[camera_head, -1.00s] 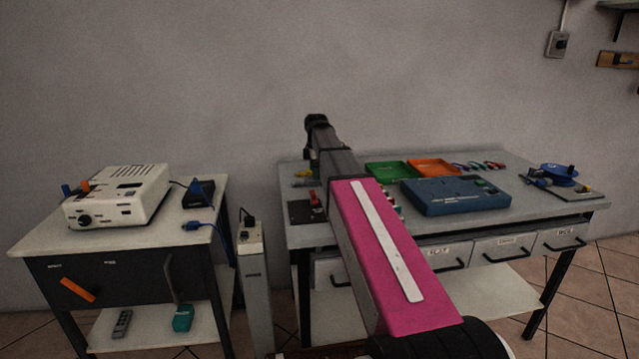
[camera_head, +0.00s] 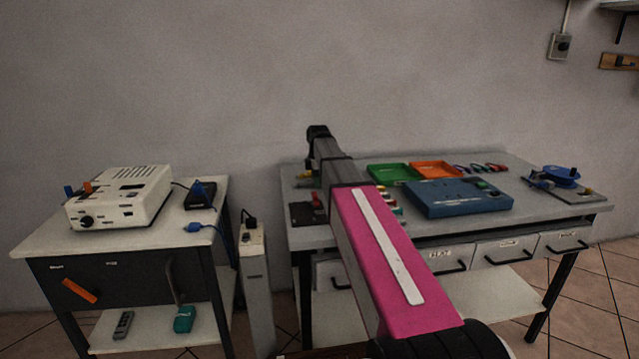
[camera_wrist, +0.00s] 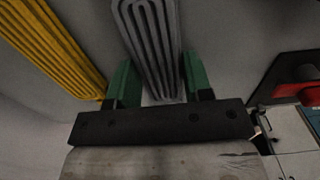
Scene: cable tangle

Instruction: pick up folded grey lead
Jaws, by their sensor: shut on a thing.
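The folded grey lead (camera_wrist: 150,30), a flat bundle of parallel grey loops, lies between the two green fingers of my gripper (camera_wrist: 160,78) in the wrist view. My gripper is shut on it, and the lead's near end reaches down between the fingers towards the black palm bar. A folded yellow lead (camera_wrist: 52,45) is to the left of the gripper, apart from it. In the head view my arm reaches over the left part of the right bench and hides the gripper and the grey lead.
The bench (camera_head: 530,215) carries a blue box (camera_head: 455,198), green tray (camera_head: 392,173), orange tray (camera_head: 436,169) and blue reel (camera_head: 561,175). A red-handled switch (camera_wrist: 300,80) is close on the gripper's right. A cart with a white device (camera_head: 120,198) stands left.

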